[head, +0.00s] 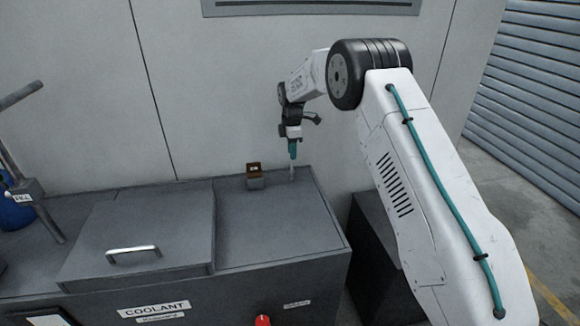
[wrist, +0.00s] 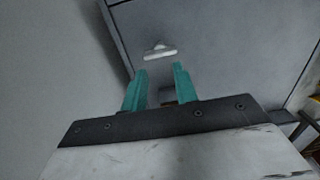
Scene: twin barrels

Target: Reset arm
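My gripper (head: 292,156) is at the end of my raised arm, fingers pointing down, above the back right corner of the dark grey coolant cabinet (head: 275,225). In the wrist view its two teal fingers (wrist: 160,70) stand apart with a gap between them, and I see nothing held at their tips.
A small brown and grey box (head: 254,176) stands left of my gripper. A closed lid (head: 145,228) with a handle (head: 133,250) covers the cabinet's left part. A red knob (head: 263,321) is at the front. A wall (head: 230,90) stands close behind; open floor (head: 535,180) is at right.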

